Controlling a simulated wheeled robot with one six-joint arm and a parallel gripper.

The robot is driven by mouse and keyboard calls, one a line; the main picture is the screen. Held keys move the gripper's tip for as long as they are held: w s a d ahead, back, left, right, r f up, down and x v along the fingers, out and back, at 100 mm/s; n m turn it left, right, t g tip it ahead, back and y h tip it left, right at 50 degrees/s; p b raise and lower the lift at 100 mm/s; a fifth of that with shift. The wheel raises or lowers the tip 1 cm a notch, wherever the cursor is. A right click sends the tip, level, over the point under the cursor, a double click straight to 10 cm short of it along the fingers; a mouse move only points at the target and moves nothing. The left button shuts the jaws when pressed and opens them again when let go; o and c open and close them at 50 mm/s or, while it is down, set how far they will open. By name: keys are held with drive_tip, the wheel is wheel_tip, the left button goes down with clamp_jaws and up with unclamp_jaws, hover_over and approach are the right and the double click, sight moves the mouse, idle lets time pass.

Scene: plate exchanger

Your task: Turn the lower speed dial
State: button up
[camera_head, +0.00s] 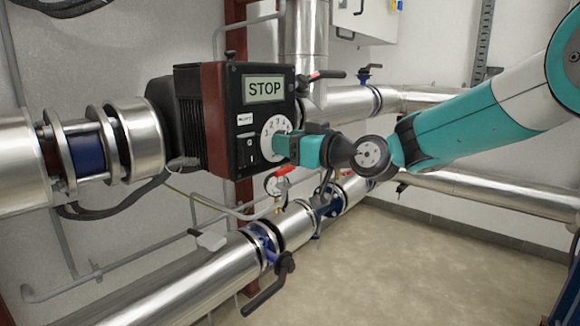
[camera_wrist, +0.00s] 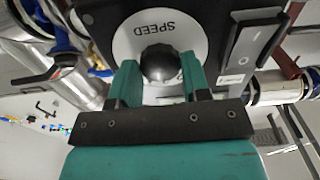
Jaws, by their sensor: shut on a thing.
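The speed dial has a round white face (camera_head: 271,127) with numbers, on the black front of a pump control box (camera_head: 238,100). In the wrist view the face (camera_wrist: 126,37) reads SPEED upside down, with a round black knob (camera_wrist: 159,65) at its centre. My gripper (camera_head: 280,146) reaches the dial from the right and hides the knob in the head view. In the wrist view my gripper's (camera_wrist: 160,70) two teal fingers stand on either side of the knob, shut on it. The box's display (camera_head: 264,88) reads STOP.
A small switch (camera_head: 247,150) sits left of the dial. A red-handled lever (camera_head: 325,75) juts out above the dial, and a gauge (camera_head: 275,184) with a red handle sits below. Large metal pipes (camera_head: 165,282) run below and behind. The floor at the right (camera_head: 420,260) is clear.

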drive_tip(key=n+b, duration=0.7)
drive_tip(key=b, duration=0.2)
drive_tip(key=shift+f, duration=0.1)
drive_tip(key=shift+n, duration=0.3)
drive_tip(key=o, duration=0.9)
drive_tip(key=shift+o, duration=0.2)
drive_tip(key=shift+d, duration=0.15)
drive_tip(key=v, duration=1.7)
drive_tip(key=shift+s+d, duration=0.1)
